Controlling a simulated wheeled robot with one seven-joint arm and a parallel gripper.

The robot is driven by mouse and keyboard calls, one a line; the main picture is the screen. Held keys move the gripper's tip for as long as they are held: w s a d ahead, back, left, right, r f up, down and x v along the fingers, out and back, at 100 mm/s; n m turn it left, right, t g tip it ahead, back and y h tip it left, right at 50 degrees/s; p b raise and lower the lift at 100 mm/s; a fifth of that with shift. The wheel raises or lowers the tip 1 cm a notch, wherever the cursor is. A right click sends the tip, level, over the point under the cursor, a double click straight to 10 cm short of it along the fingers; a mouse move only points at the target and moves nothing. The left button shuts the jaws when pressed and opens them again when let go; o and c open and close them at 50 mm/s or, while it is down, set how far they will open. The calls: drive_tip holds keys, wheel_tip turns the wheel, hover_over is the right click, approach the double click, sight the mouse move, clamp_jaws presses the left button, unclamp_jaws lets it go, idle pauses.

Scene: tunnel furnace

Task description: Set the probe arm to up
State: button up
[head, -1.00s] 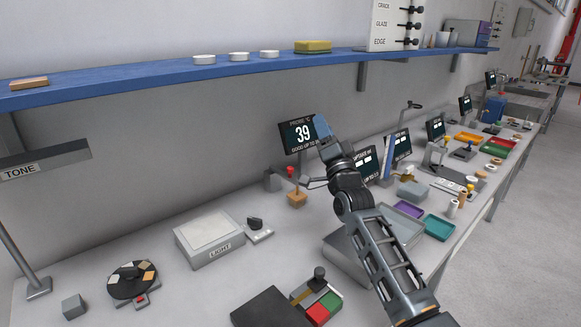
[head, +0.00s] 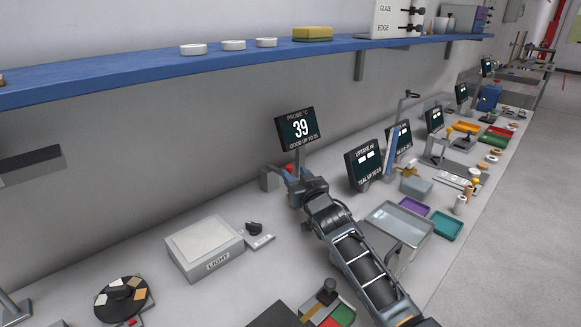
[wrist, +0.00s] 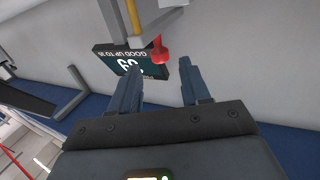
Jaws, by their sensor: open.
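The probe display (head: 298,128) reads 39 and stands at the back of the bench by the wall; it also shows upside down in the wrist view (wrist: 112,60). The probe's red knob (wrist: 160,50) is in front of it, on a grey bracket (wrist: 160,20). In the head view the red knob (head: 290,167) is partly hidden by my gripper (head: 294,176). My gripper is open, and in the wrist view its fingertips (wrist: 158,74) lie either side of the knob, which looks just beyond them. I cannot tell whether they touch. The probe arm's position is mostly hidden.
The blue shelf (head: 225,62) runs above the bench. The uptake display (head: 364,165) stands right of my gripper. The light box (head: 205,247) is at left, with a small black-knobbed switch (head: 256,233) beside it. A grey tray (head: 400,221) lies right of my arm.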

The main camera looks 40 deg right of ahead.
sight(291, 168)
drive_tip(key=x, duration=0.5)
drive_tip(key=shift+w+b, duration=0.3)
drive_tip(key=shift+b, duration=0.05)
clamp_jaws()
idle(0.3)
